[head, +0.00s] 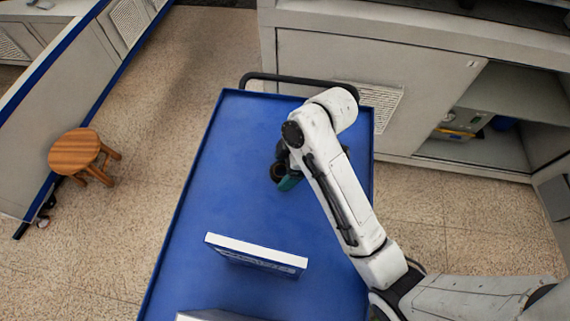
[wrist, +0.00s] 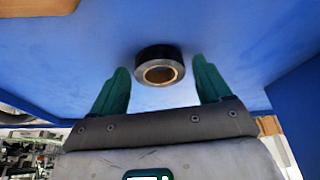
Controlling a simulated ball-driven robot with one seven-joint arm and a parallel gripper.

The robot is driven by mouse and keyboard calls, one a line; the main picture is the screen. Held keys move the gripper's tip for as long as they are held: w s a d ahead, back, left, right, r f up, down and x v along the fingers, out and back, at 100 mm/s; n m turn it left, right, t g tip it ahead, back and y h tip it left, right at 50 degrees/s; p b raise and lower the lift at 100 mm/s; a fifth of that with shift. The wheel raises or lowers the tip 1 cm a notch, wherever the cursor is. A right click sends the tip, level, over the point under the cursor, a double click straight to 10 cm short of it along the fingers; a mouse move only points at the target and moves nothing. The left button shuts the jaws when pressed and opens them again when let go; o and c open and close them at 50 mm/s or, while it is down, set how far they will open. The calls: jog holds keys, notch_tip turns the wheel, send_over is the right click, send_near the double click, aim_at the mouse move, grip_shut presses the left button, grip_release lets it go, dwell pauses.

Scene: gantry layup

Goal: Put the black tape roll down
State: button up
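The black tape roll (wrist: 159,54) has a tan inner core and rests on the blue cart top (head: 235,150). In the head view the roll (head: 277,173) shows as a small dark ring, partly covered by my gripper. My gripper (wrist: 160,66) has two green fingers spread apart, one on each side of the roll. A strip of blue shows between each fingertip and the roll, so neither finger appears to touch it. In the head view one green fingertip of my gripper (head: 289,184) shows beside the roll; the other is hidden.
A white and blue box (head: 256,255) stands on the cart nearer the front, with another pale item (head: 210,316) at the bottom edge. A black handle (head: 290,82) runs along the cart's far end. A wooden stool (head: 80,152) stands on the floor left. The cart's left side is clear.

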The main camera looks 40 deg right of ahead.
jog(key=shift+o, duration=0.3)
jog(key=shift+d+r, duration=0.1)
jog(key=shift+r, duration=0.35)
jog(key=p+v, duration=0.9)
jog(key=v, duration=0.2)
jog(key=shift+s+d+r, duration=0.1)
jog(key=shift+r, duration=0.05)
